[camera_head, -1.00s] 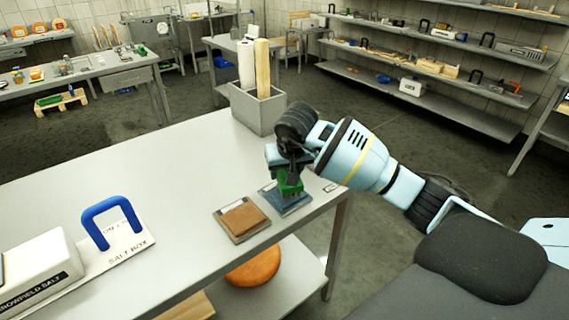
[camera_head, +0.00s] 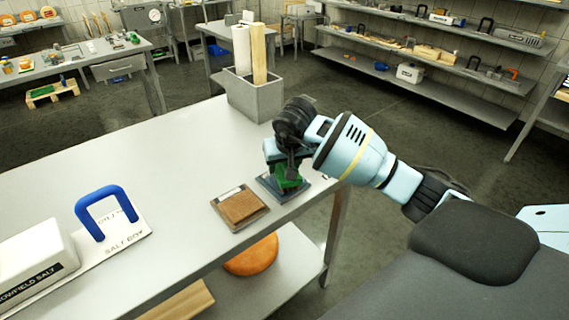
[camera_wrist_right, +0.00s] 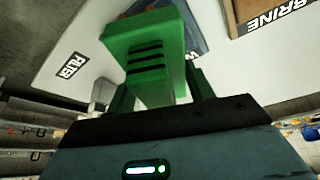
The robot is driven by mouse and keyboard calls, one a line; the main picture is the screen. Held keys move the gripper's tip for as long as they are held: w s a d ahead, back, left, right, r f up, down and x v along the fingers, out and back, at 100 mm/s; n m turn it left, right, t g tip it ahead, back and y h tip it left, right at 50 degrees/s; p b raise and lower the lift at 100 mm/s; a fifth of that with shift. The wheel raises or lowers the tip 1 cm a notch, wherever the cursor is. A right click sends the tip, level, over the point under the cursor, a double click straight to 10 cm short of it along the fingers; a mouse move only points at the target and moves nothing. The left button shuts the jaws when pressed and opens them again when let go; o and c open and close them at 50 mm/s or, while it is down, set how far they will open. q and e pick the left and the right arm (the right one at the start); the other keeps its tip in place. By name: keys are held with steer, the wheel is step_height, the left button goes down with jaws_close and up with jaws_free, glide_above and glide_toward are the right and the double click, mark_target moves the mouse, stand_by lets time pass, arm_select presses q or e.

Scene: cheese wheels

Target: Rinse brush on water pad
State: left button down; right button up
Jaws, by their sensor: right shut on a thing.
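My right gripper (camera_head: 288,178) is shut on a green brush (camera_head: 290,174), seen over the blue-grey water pad (camera_head: 269,189) near the table's right end. In the right wrist view the green brush (camera_wrist_right: 145,50) sits between the fingers, with part of the blue pad (camera_wrist_right: 192,35) showing behind it. Whether the brush's underside touches the pad is hidden. A brown pad in a tray (camera_head: 240,208) lies just left of the water pad; in the wrist view a tray labelled BRINE (camera_wrist_right: 275,12) is at the top right. My left gripper is not in view.
An orange cheese wheel (camera_head: 251,256) lies on the lower shelf. The middle of the table is clear.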

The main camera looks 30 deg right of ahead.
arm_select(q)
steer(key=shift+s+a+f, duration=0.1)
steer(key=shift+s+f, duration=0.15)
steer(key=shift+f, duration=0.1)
arm_select(e)
steer(key=shift+f, duration=0.5)
steer(key=shift+f, duration=0.15)
stand_by(1.2)
